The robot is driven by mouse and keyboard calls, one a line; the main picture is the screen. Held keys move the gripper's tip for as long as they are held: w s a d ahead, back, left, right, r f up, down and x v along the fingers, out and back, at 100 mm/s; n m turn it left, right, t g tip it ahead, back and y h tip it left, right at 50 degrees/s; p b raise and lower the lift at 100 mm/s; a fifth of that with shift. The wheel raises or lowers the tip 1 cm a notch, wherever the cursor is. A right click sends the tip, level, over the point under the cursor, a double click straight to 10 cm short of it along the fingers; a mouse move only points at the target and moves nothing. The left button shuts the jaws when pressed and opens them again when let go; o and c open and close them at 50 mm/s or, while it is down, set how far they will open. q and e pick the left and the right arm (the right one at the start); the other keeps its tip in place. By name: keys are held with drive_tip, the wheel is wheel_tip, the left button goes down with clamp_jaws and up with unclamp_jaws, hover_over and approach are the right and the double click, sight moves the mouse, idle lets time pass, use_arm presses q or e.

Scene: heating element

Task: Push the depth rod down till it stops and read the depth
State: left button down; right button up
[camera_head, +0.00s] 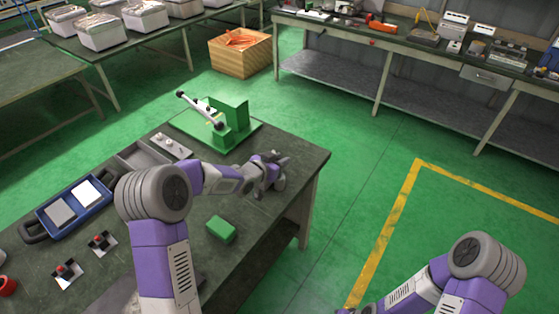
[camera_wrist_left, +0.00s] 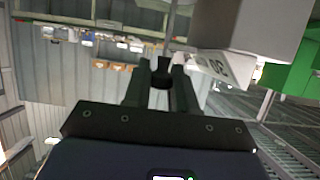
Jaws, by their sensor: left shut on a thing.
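My left gripper (camera_head: 277,163) is over the right part of the workbench, seen small and partly from behind. In the left wrist view its two dark fingers (camera_wrist_left: 162,85) are closed around a small dark round piece. A thin grey rod (camera_wrist_left: 170,28), which looks like the depth rod, runs up the picture from between the fingertips. Beside it are a large grey block (camera_wrist_left: 245,25) and a white scale plate (camera_wrist_left: 225,66) with dark figures that look like 30. The full reading cannot be made out. My right arm shows at the lower right of the head view, its gripper out of frame.
A green lever press (camera_head: 232,122) stands at the bench's back. A green block (camera_head: 221,229) lies near the right edge of the workbench (camera_head: 270,225). A blue case (camera_head: 70,208), a grey tray (camera_head: 140,157) and small switches lie left. Open green floor is to the right.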

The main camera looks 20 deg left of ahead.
use_arm(q)
drive_tip(key=shift+f, duration=0.15)
wheel_tip(320, 180, down, 3)
drive_tip(key=b, duration=0.3)
drive_tip(key=shift+f, duration=0.2)
drive_tip(key=shift+s, duration=0.1)
drive_tip(key=c, duration=0.9)
unclamp_jaws()
drive_tip(key=shift+c, duration=0.2)
drive_tip(key=shift+r, duration=0.15)
drive_tip(key=shift+a+r, duration=0.15)
